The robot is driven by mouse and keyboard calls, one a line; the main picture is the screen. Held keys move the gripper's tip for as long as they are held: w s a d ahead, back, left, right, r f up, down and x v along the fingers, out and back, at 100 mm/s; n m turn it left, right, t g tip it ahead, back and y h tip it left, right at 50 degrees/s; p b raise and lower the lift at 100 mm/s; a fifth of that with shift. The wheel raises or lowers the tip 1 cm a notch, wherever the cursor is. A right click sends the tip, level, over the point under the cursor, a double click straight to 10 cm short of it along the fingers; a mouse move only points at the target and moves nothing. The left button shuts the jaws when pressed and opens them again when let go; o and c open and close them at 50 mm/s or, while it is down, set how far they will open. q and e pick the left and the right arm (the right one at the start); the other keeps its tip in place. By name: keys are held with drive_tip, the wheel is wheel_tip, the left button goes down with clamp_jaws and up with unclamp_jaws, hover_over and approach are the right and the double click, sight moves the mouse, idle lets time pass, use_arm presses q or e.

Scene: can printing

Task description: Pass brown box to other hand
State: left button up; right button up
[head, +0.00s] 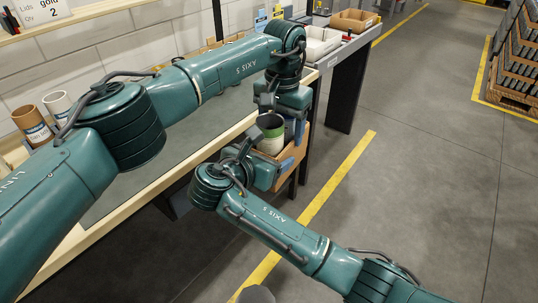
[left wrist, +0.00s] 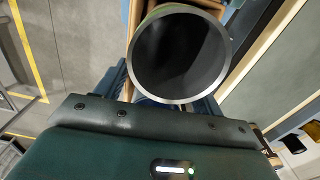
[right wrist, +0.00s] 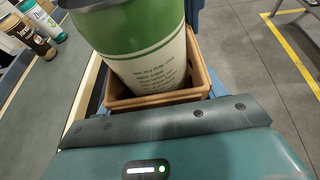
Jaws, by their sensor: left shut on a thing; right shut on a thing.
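The brown box (head: 298,152) is held in the air just off the edge of the workbench, with a green and white can (head: 271,134) standing in it. My left gripper (head: 297,128) comes from above and behind, shut on the box. My right gripper (head: 277,172) is shut on the box from the near side. In the right wrist view the box (right wrist: 150,100) surrounds the lower part of the can (right wrist: 150,50). In the left wrist view the can's open dark mouth (left wrist: 180,55) hides most of the box. The exact finger contacts are largely hidden.
The workbench (head: 168,160) runs along the left under my left arm. White trays (head: 320,45) and a brown tray (head: 353,20) lie farther back.

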use_arm(q)
drive_tip(key=o, duration=1.3)
